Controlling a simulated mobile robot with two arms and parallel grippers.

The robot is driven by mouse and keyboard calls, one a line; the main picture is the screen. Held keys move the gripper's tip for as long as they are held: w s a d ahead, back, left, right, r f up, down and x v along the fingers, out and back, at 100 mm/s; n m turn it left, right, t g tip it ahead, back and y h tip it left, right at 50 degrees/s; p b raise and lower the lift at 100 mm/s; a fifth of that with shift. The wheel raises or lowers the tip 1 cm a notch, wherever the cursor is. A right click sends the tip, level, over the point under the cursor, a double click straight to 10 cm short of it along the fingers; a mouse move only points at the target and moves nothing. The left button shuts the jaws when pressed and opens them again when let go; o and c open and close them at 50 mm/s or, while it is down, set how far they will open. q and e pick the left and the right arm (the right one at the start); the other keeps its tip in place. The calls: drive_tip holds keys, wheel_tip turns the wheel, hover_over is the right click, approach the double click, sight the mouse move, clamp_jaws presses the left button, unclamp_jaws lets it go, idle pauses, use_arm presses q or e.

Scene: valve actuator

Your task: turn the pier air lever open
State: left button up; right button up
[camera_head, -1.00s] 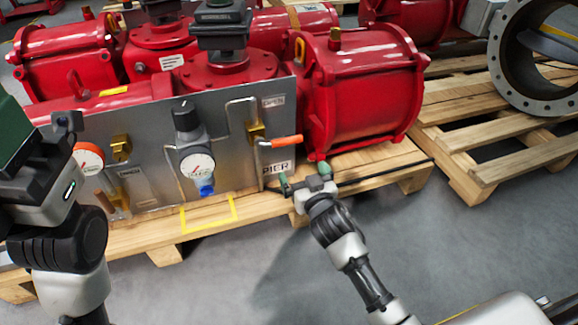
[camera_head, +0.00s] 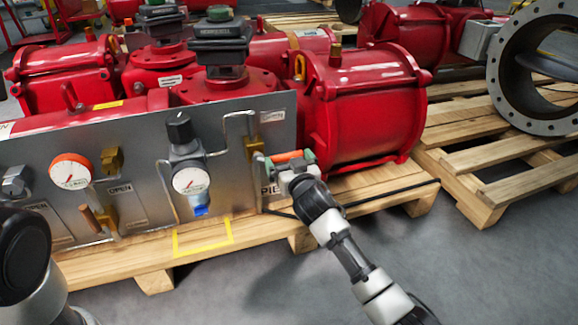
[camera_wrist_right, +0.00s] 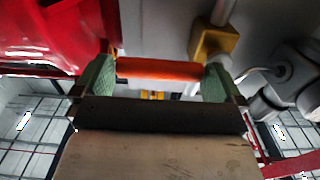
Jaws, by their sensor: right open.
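The pier air lever has an orange handle (camera_head: 289,156) that lies roughly level, pointing right from a brass valve (camera_head: 255,147) on the grey panel. My right gripper (camera_head: 285,161) is open at the handle, with a green fingertip near each end of it. In the right wrist view the orange handle (camera_wrist_right: 158,70) spans the gap between the two green pads of the gripper (camera_wrist_right: 158,80). I cannot tell whether the pads touch it. The PIER label below is partly hidden by my gripper. My left gripper is out of view; only part of my left arm shows.
A red actuator cylinder (camera_head: 370,110) stands close to the lever's right. The wooden pallet (camera_head: 130,262) lies beneath; floor in front is clear.

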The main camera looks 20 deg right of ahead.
drive_tip(key=c, duration=0.9)
drive_tip(key=shift+c, duration=0.2)
drive_tip(key=shift+r, duration=0.15)
